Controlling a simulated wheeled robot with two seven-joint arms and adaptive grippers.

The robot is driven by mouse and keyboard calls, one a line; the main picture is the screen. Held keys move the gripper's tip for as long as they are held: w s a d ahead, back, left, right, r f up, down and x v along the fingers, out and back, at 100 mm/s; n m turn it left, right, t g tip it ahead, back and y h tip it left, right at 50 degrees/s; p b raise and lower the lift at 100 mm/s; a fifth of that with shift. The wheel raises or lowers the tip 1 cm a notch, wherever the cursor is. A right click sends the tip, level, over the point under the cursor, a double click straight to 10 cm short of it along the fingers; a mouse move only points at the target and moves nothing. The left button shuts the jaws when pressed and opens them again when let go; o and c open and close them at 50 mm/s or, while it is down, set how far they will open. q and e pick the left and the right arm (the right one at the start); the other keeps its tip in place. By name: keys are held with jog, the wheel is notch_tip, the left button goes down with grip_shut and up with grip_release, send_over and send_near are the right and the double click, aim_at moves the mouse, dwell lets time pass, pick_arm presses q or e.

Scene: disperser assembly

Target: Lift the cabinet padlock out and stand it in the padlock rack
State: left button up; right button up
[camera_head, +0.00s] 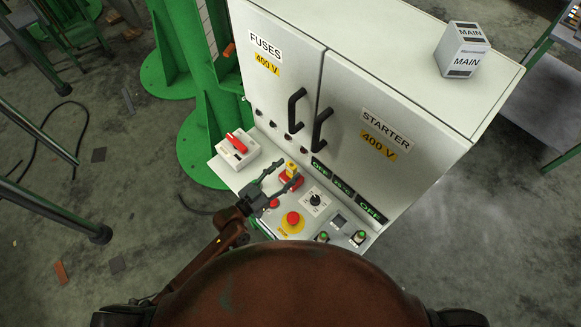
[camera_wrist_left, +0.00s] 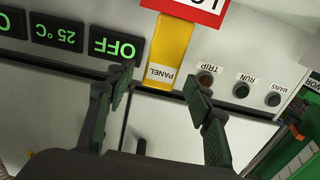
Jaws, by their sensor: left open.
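A small yellow piece with a red part below it (camera_head: 291,169), which looks like the padlock, stands on the sloping control panel in front of the cabinet. In the left wrist view a yellow piece (camera_wrist_left: 172,42) labelled PANEL hangs below a red and white plate (camera_wrist_left: 200,6), cut off by the frame edge. My left gripper (camera_head: 284,177) is open, its fingers on either side of the yellow piece, with gaps visible in the wrist view (camera_wrist_left: 160,86). I cannot make out a padlock rack. My right gripper is not in view.
The grey cabinet (camera_head: 345,100) has two black door handles. A white box with a red switch (camera_head: 236,143) is left of the gripper; a red stop button (camera_head: 293,218) is in front. A MAIN block (camera_head: 462,50) sits on top. Green columns (camera_head: 205,120) stand left.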

pick_arm(q)
jog(key=v, duration=0.9)
jog(key=shift+s, duration=0.15)
